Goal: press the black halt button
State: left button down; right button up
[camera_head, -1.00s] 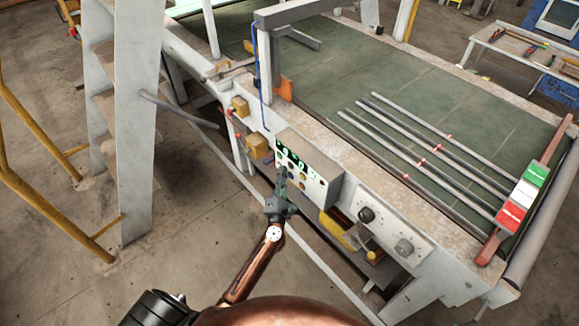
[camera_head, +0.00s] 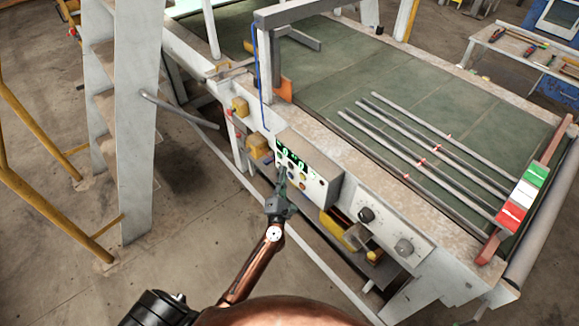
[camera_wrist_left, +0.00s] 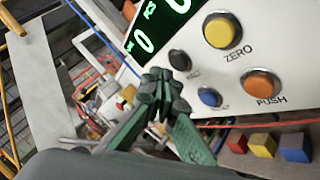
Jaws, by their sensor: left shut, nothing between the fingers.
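A white control panel (camera_head: 322,190) with a green digital display (camera_head: 291,156) sits on the machine's front side. In the left wrist view, a small round black button (camera_wrist_left: 179,60) is on the panel, its label partly blurred. Below it is a blue button (camera_wrist_left: 209,97), with a yellow ZERO button (camera_wrist_left: 222,31) and an orange PUSH button (camera_wrist_left: 261,84) to the right. My left gripper (camera_head: 283,172) is shut and empty in front of the panel. In the left wrist view its tips (camera_wrist_left: 160,80) appear just lower left of the black button; contact cannot be told. My right gripper is not in view.
A second panel with dark and grey knobs (camera_head: 404,246) is right of the control panel. Yellow boxes (camera_head: 258,146) are on the machine's side to the left. Metal rods (camera_head: 430,150) lie on the green bed. A white ladder-like frame (camera_head: 138,130) stands at the left.

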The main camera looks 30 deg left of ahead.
pick_arm(q)
jog(key=shift+w, duration=0.1)
jog(key=shift+w+d, duration=0.2)
jog(key=shift+w, duration=0.1)
jog(key=shift+w+d, duration=0.1)
jog(key=shift+w, duration=0.25)
dwell(0.8)
jog(key=shift+s, duration=0.1)
jog(key=shift+s+a+p, duration=0.25)
jog(key=shift+s+p, duration=0.1)
jog(key=shift+s, duration=0.3)
jog(key=s, duration=0.1)
jog(key=s+a, duration=0.1)
jog(key=s, duration=0.1)
jog(key=s+a, duration=0.1)
jog(key=shift+s+p, duration=0.3)
jog(key=shift+p, duration=0.1)
dwell(0.8)
